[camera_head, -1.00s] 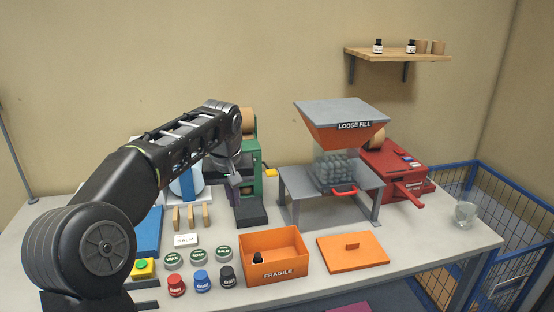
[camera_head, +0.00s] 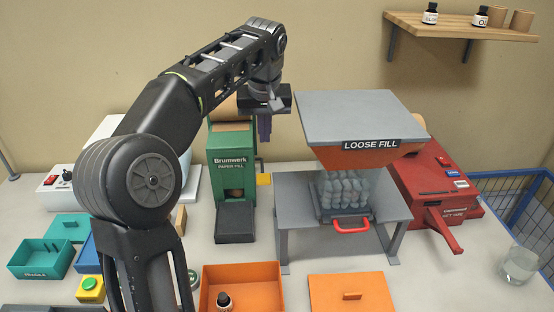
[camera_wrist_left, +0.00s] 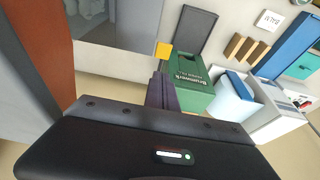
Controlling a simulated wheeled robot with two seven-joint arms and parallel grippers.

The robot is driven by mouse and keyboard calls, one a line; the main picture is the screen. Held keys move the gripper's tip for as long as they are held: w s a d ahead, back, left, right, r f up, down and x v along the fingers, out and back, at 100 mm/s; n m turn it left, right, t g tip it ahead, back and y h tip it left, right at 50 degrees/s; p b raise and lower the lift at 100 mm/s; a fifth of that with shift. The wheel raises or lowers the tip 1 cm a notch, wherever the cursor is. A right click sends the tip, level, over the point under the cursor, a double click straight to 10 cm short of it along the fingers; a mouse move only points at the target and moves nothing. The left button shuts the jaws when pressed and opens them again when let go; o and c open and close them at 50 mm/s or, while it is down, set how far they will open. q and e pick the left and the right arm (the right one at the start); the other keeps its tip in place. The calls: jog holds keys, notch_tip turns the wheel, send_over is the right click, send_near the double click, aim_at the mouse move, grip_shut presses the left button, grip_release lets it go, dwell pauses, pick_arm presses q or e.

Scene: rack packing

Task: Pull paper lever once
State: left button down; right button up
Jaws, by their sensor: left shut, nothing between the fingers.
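The green paper fill machine (camera_head: 230,150) stands on the table left of the loose fill stand. A yellow tab (camera_head: 263,179), which may be the end of its paper lever, sticks out low on its right side. In the left wrist view the machine (camera_wrist_left: 192,85) and the yellow tab (camera_wrist_left: 163,50) lie just beyond my fingers. My left gripper (camera_head: 264,138) points down, shut and empty, by the machine's upper right side and above the yellow tab. It also shows in the left wrist view (camera_wrist_left: 160,78). I cannot tell whether it touches the machine. My right gripper is out of view.
The grey loose fill hopper (camera_head: 360,115) and its stand (camera_head: 290,190) are close on the right. A red machine (camera_head: 430,180) is further right. An open orange box (camera_head: 255,272) and orange lid (camera_head: 350,293) lie in front. A glass (camera_head: 520,264) stands at the right edge.

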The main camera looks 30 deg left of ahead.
pick_arm(q)
jog(key=b, duration=0.5)
send_over(265, 183)
notch_tip(265, 183, down, 6)
jog(key=x, duration=0.2)
jog(key=p+x, duration=0.1)
jog(key=x, duration=0.2)
jog(key=p+x, duration=0.1)
jog(key=x, duration=0.1)
jog(key=shift+s+d+f, duration=0.25)
jog(key=shift+s+f, duration=0.05)
jog(key=shift+f, duration=0.15)
jog(key=f+b, duration=0.1)
jog(key=b, duration=0.3)
jog(key=f+t+y+b, duration=0.1)
jog(key=f+b, duration=0.1)
jog(key=b, duration=0.2)
jog(key=s+f+t+b, duration=0.1)
jog(key=b, duration=0.3)
jog(key=shift+d+f+y+b, duration=0.25)
jog(key=shift+d+y+b, duration=0.1)
jog(key=shift+y, duration=0.05)
jog(key=shift+w+r+p, duration=0.1)
jog(key=shift+r+p, duration=0.45)
jog(key=shift+p, duration=0.05)
